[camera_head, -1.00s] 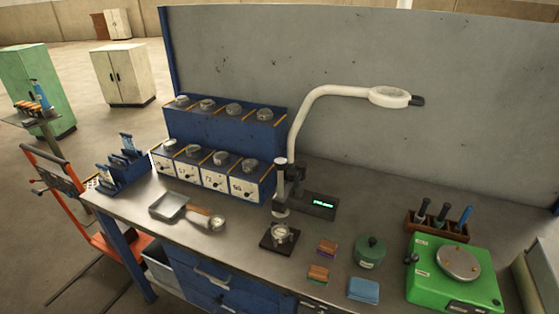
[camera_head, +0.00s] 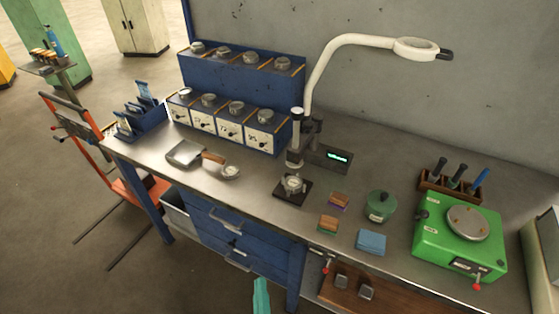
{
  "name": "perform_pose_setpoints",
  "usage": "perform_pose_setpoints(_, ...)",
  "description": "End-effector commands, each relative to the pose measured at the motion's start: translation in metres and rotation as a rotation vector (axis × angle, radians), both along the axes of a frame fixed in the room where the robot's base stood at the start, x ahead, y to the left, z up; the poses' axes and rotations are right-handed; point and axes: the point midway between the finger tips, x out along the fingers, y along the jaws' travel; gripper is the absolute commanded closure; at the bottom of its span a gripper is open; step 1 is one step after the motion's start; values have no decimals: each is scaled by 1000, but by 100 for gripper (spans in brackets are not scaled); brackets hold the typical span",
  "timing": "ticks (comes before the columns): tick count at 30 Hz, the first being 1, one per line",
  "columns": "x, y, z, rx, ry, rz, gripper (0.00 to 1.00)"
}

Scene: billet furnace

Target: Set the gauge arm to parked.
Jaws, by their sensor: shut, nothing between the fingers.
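The gauge stands at the middle of the bench in the head view. It has an upright silver column (camera_head: 297,135), a dark head and a small box with a lit green display (camera_head: 337,156). Its movable arm is too small to tell apart clearly from the column and head. A dark square base (camera_head: 292,190) with a round metal piece on it sits just in front of the column. My gripper (camera_head: 261,292) shows as a narrow teal shape at the bottom edge, shut and empty, in front of the bench and well short of the gauge.
A white lamp arm (camera_head: 350,45) arches behind the gauge. Blue bins (camera_head: 235,122) stand left of it. A green scale (camera_head: 460,237), green pot (camera_head: 381,206), blue block (camera_head: 371,242) and small brushes (camera_head: 328,223) lie to the right. Blue drawers (camera_head: 235,235) front the bench.

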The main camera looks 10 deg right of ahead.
Motion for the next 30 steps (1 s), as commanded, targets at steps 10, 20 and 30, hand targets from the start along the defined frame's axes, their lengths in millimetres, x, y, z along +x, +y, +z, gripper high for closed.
perform_pose_setpoints(10,84,-4,41,-295,-38,-14,100)
perform_pose_setpoints(20,152,-12,97,-561,-53,-65,100)
perform_pose_setpoints(30,202,-23,162,-780,-43,-136,100)
